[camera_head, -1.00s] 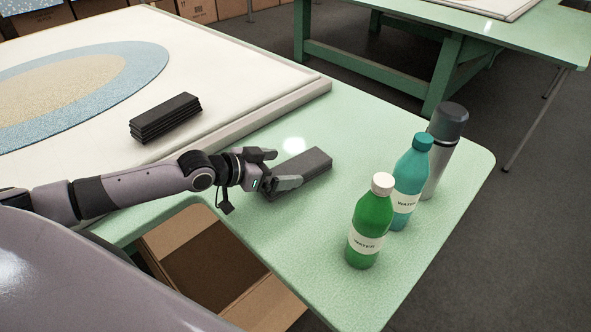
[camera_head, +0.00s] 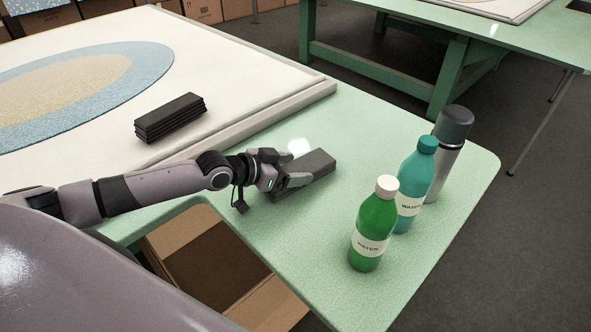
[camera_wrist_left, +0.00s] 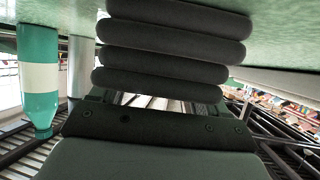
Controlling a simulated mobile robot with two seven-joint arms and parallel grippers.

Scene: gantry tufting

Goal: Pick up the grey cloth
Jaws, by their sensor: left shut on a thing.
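The grey cloth (camera_head: 319,162) is a folded, flat block on the green table, right of my left gripper (camera_head: 290,169). The gripper comes in from the left and is shut on the near-left end of the cloth. In the left wrist view the cloth (camera_wrist_left: 172,45) shows as several thick rounded folds close in front of the gripper. Whether it still touches the table is hard to tell. My right gripper is not in view.
A green bottle (camera_head: 374,232), a teal bottle (camera_head: 414,188) and a grey flask (camera_head: 449,148) stand right of the cloth on the green table (camera_head: 300,250). A black folded stack (camera_head: 170,117) lies on the white tufting frame. An open cardboard box (camera_head: 215,262) sits below the table edge.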

